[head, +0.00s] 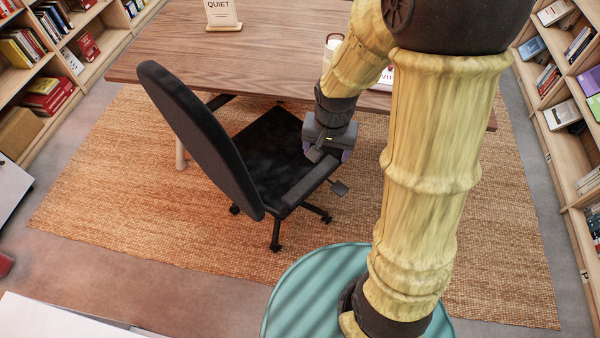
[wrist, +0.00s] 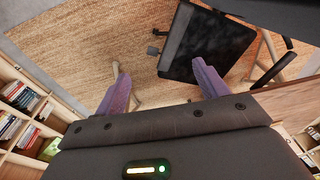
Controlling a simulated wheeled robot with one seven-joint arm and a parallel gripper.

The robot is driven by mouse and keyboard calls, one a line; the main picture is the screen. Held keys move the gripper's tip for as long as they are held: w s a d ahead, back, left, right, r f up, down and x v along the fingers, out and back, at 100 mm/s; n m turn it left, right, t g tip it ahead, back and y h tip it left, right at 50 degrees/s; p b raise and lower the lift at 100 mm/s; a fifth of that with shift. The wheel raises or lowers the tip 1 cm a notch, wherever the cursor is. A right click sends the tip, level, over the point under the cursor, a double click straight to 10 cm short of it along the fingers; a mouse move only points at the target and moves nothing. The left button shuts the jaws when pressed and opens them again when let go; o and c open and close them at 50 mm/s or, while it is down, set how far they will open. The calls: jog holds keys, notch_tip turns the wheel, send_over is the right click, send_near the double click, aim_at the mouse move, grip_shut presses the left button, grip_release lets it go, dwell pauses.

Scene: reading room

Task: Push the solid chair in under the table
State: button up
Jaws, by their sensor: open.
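The chair (head: 262,165) is a black office chair on a wheeled base, standing on the rug at the table's near side. Its tall backrest (head: 195,135) is to the left and the seat extends right, its far corner close to the table edge. The wooden table (head: 250,60) is behind it. My gripper (head: 327,156) is at the seat's right side, near the table edge, with nothing between its fingers. In the wrist view, my gripper (wrist: 158,78) has its purple fingers spread, the right one overlapping the dark seat (wrist: 213,45). I cannot tell whether it touches the chair.
A QUIET sign (head: 222,14) and a white mug (head: 332,45) stand on the table. Bookshelves line the left (head: 50,75) and right (head: 565,125) sides. The woven rug (head: 130,180) is clear left of the chair. A pale table leg (head: 180,155) stands behind the backrest.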

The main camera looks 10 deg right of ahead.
aim_at(300, 196)
jog(key=w+a+f+m+b, duration=0.2)
jog(key=w+f+m, duration=0.1)
jog(key=f, duration=0.5)
jog(key=w+a+f+m+g+b, duration=0.1)
jog(key=w+a+f+m+b, duration=0.1)
jog(key=f, duration=0.6)
jog(key=shift+w+a+f+m+g+b, duration=0.2)
jog(key=shift+w+a+m+g+b, duration=0.15)
jog(key=shift+w+a+b, duration=0.55)
jog(key=shift+w+d, duration=0.15)
jog(key=shift+d, duration=0.05)
notch_tip(300, 196, down, 17)
jog(key=shift+f+b, duration=0.2)
jog(key=shift+b, duration=0.2)
grip_shut()
